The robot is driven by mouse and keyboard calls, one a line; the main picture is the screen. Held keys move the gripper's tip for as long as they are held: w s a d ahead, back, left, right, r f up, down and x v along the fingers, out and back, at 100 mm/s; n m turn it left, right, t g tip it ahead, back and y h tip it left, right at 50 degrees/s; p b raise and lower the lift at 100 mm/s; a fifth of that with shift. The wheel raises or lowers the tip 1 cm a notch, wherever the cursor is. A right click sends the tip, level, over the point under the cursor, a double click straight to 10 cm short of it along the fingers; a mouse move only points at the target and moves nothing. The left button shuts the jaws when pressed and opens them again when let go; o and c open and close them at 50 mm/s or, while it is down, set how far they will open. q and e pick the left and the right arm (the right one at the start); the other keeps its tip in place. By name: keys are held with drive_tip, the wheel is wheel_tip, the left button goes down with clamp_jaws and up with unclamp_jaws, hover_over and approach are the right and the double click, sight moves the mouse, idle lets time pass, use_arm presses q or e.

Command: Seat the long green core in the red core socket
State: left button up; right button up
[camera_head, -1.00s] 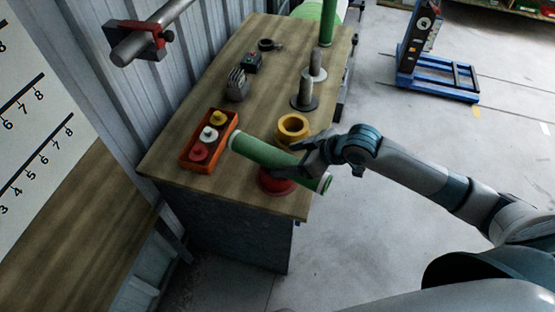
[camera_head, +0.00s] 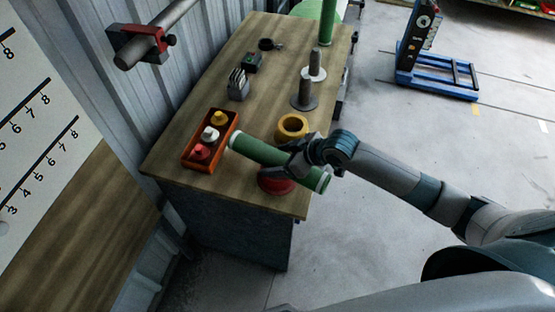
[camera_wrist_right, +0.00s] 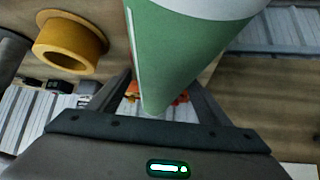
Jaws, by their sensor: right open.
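The long green core (camera_head: 262,151), with pale ends, lies on its side near the front of the bench, slanting down to the right. It crosses over the red core socket (camera_head: 272,184), which it partly hides; I cannot tell whether they touch. My right gripper (camera_head: 297,160) is open at the right half of the core. In the right wrist view the core (camera_wrist_right: 185,50) fills the space between the two fingers (camera_wrist_right: 160,88). My left gripper is not in view.
A yellow socket (camera_head: 292,127) stands just behind the core. An orange tray (camera_head: 185,163) with several coloured pieces is at the left. Grey posts (camera_head: 305,95) stand farther back, with another green core (camera_head: 327,25) upright at the far end. The bench's front left is clear.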

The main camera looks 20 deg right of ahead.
sight(274, 152)
drive_tip(key=c, duration=1.5)
drive_tip(key=shift+r, duration=0.1)
drive_tip(key=shift+w+r+b, duration=0.1)
drive_tip(key=shift+r+b, duration=0.4)
drive_tip(key=shift+r, duration=0.35)
drive_tip(key=shift+d+r+b, duration=0.25)
drive_tip(key=shift+r+b, duration=0.25)
drive_tip(key=shift+r, duration=0.65)
drive_tip(key=s+d+r+b, duration=0.1)
drive_tip(key=s+d+r, duration=0.1)
drive_tip(key=d, duration=0.1)
drive_tip(key=s+d+r+b, duration=0.1)
drive_tip(key=s+d+r, duration=0.1)
drive_tip(key=d, duration=0.1)
drive_tip(key=s+d+r+b, duration=0.1)
drive_tip(key=d+r, duration=0.2)
drive_tip(key=shift+s+d+b, duration=0.3)
drive_tip(key=shift+s+d, duration=0.05)
drive_tip(key=shift+s, duration=0.05)
drive_tip(key=shift+a, duration=0.1)
